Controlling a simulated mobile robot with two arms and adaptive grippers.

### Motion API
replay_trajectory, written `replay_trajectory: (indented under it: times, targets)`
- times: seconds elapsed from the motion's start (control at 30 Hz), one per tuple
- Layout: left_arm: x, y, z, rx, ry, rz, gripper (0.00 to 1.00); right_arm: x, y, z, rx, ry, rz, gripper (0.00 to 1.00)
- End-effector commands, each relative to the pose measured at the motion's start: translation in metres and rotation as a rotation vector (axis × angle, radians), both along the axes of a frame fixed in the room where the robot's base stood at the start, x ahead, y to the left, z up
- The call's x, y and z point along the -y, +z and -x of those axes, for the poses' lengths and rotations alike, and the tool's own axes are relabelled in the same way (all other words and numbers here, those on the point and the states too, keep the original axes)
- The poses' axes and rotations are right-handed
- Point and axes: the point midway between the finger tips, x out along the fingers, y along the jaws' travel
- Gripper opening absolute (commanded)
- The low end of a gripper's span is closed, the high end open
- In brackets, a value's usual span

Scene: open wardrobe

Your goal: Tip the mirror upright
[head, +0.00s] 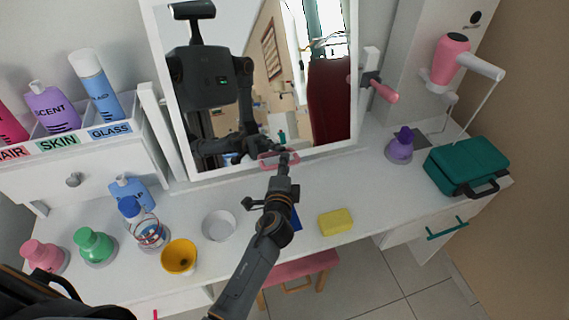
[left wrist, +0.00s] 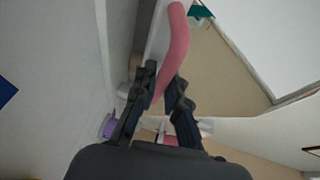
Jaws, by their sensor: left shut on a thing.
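The mirror (head: 313,152) is a large white-framed panel at the back of the white vanity top, and it reflects my body and the room. A pink curved handle (head: 268,163) sits at the middle of its lower edge. My left gripper (head: 284,157) is at that handle, and its fingertips overlap it. In the left wrist view the pink handle (left wrist: 178,45) runs between the two fingers, and the gripper (left wrist: 166,92) is shut on it. The mirror's exact tilt is hard to judge. My right gripper cannot be made out apart from the reflection.
On the vanity top (head: 350,190) stand a yellow sponge (head: 336,222), a white bowl (head: 218,225), a yellow bowl (head: 179,257) and several bottles at left. A purple bottle (head: 400,147), a teal case (head: 466,165) and a pink hair dryer (head: 450,58) are at right.

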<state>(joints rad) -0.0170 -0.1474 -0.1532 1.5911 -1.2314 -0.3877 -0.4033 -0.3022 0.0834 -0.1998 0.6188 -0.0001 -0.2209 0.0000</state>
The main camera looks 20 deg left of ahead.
Motion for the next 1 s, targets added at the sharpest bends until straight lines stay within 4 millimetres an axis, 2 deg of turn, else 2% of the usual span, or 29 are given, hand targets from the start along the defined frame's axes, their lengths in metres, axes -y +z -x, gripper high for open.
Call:
replay_trajectory:
  times: [0.37, 0.47, 0.53, 0.67, 1.0]
  targets:
    - [-0.014, -0.021, -0.019, 0.087, 0.001, -0.059, 0.00, -0.002, -0.066, -0.003, 0.005, -0.001, -0.003, 0.69]
    - [-0.023, -0.026, -0.034, 0.101, 0.002, -0.069, 0.00, -0.004, -0.080, -0.004, 0.007, -0.002, -0.006, 0.69]
    - [-0.031, -0.028, -0.046, 0.100, 0.001, -0.070, 0.00, -0.006, -0.082, -0.004, 0.007, -0.002, -0.008, 0.69]
    - [-0.038, -0.030, -0.057, 0.098, 0.001, -0.067, 0.00, -0.006, -0.085, -0.004, 0.007, -0.002, -0.008, 0.69]
    - [-0.040, -0.030, -0.059, 0.095, 0.002, -0.066, 0.00, -0.006, -0.085, -0.004, 0.006, -0.002, -0.008, 0.69]
